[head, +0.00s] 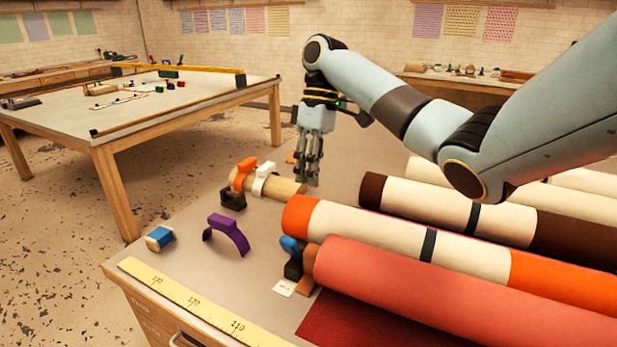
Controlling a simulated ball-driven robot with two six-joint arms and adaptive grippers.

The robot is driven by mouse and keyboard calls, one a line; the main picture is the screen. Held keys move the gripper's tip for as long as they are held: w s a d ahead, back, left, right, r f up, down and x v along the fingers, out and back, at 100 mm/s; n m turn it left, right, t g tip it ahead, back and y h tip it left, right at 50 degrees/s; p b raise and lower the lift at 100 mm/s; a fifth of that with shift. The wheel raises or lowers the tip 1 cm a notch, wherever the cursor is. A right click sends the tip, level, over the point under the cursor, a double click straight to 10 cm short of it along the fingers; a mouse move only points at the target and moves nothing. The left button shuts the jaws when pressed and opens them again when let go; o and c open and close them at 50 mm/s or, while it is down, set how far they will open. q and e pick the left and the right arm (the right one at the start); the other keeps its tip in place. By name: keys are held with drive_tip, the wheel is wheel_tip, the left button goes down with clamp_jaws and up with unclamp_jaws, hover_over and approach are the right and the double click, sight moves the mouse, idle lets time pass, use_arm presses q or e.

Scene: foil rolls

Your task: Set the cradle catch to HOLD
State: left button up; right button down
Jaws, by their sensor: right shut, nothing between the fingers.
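My right gripper (308,178) points down over the table, its fingers together and empty, behind the orange-ended roll and right of the wooden core. A blue lever-like piece (290,246) on a dark block (293,269) sits at the left ends of the rolls, beside a wooden cradle end (309,263); it may be the cradle catch. A small white card (283,287) lies in front; its writing is too small to read, and I cannot tell the catch's setting. My gripper is apart from it. My left gripper is not in view.
A coral roll (450,290), an orange-ended cream roll (385,232) and a brown-ended roll (455,210) fill the right. A purple arched clip (228,234), a blue block (159,238) and a yellow ruler (185,300) lie left. Orange (245,172) and white (263,176) clips stand at the wooden core.

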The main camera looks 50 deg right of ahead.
sight(293, 250)
drive_tip(key=b+x, duration=0.2)
drive_tip(key=x, duration=0.2)
drive_tip(key=shift+f, duration=0.45)
drive_tip(key=a, duration=0.1)
drive_tip(key=a+f+p, duration=0.1)
drive_tip(key=s+a+p, duration=0.1)
drive_tip(key=shift+a+f, duration=0.3)
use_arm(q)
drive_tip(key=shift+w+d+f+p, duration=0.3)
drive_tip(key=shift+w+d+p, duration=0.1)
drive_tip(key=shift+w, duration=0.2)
use_arm(e)
drive_tip(key=shift+s+a+f, duration=0.1)
drive_tip(key=shift+a+f, duration=0.1)
drive_tip(key=shift+a, duration=0.15)
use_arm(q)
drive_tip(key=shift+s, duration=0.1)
